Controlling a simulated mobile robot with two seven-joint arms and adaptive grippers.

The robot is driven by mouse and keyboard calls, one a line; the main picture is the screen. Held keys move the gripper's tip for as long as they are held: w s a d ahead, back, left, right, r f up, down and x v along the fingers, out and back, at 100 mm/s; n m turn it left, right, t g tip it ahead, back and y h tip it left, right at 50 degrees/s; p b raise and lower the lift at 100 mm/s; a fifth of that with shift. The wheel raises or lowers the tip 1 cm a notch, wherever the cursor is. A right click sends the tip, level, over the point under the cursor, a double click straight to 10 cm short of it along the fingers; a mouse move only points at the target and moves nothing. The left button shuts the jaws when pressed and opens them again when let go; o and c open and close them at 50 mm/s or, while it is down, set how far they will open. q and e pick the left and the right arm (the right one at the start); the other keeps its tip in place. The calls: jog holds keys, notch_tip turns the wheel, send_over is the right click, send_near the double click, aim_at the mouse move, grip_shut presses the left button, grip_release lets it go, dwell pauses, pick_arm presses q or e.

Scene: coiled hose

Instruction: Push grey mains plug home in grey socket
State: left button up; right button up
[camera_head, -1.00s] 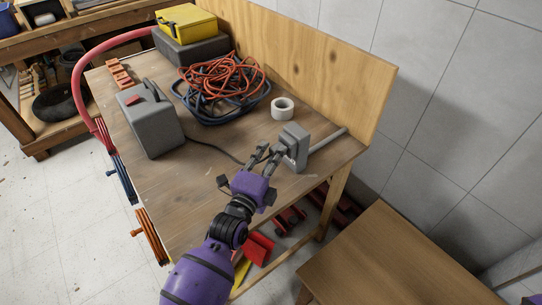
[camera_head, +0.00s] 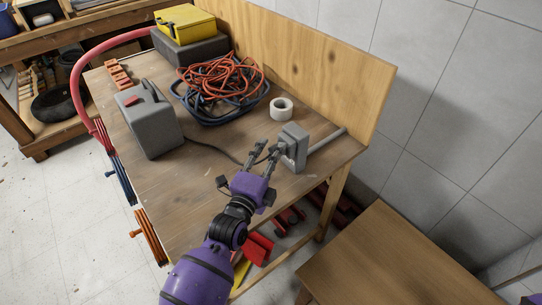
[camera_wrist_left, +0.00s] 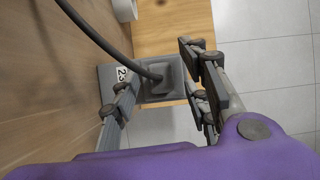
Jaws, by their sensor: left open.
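The grey socket (camera_head: 297,142) is a box standing on the workbench near its right end. In the left wrist view the socket (camera_wrist_left: 107,82) carries a label reading 23. The grey mains plug (camera_wrist_left: 162,82) is against the socket's face, with its dark cable curving away; I cannot tell how deep it sits. My left gripper (camera_head: 269,147) is open in front of the socket. In the wrist view its fingers are on either side of the plug, apart from it as far as I can see. In the head view the fingers mostly hide the plug. My right gripper is out of view.
A grey machine (camera_head: 150,120) stands on the bench (camera_head: 190,200), with a cable (camera_head: 212,149) running toward the socket. A white tape roll (camera_head: 282,109) and coiled red and blue hoses (camera_head: 222,85) lie behind. A wooden backboard (camera_head: 330,85) closes the rear. A lower table (camera_head: 420,245) stands front right.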

pick_arm(q)
jog(key=v, duration=1.1)
jog(key=shift+s+a, duration=0.2)
jog(key=shift+s, duration=0.15)
